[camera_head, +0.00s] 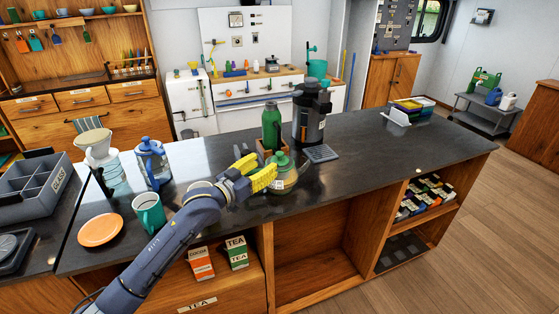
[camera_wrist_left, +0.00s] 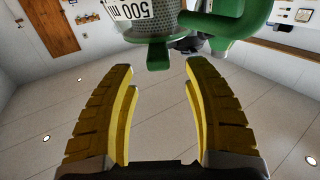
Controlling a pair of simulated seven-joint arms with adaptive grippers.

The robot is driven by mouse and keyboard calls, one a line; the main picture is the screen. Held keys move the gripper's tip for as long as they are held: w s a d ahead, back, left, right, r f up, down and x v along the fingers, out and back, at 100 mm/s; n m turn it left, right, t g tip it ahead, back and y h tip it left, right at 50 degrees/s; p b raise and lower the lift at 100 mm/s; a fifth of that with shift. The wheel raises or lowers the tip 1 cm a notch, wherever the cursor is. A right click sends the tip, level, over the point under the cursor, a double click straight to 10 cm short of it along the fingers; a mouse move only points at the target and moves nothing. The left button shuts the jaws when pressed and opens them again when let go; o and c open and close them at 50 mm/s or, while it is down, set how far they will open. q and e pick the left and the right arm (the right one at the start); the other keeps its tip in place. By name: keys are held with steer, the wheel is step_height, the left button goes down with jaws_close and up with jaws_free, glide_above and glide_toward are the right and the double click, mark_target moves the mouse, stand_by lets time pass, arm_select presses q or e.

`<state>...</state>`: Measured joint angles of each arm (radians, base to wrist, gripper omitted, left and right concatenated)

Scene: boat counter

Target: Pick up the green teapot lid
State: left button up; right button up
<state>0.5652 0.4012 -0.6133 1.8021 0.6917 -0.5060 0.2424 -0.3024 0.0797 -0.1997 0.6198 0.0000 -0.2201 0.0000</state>
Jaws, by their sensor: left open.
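The green teapot lid (camera_head: 281,158) sits on top of the teapot (camera_head: 290,184), a clear-sided pot on the dark counter. My left gripper (camera_head: 267,165) is open, with its yellow fingers just left of the lid. The left wrist view is upside down. There a green part (camera_wrist_left: 158,55), which looks like the lid, lies just past and between the open fingertips (camera_wrist_left: 160,67). Above it in that picture are the perforated strainer, a "500" label and a green handle (camera_wrist_left: 242,25). No contact with the lid is clear. My right gripper is not in view.
A green bottle (camera_head: 271,125) and a dark dispenser (camera_head: 309,115) stand behind the teapot. A blue-lidded press (camera_head: 151,165), green mug (camera_head: 148,214) and orange plate (camera_head: 100,230) are at the left. The counter (camera_head: 400,160) to the right of the teapot is mostly clear.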

mark_target(277, 155)
arm_select(q)
steer(key=shift+x, duration=4)
steer(key=shift+r, duration=0.2)
steer(key=shift+c, duration=0.3)
jaws_close()
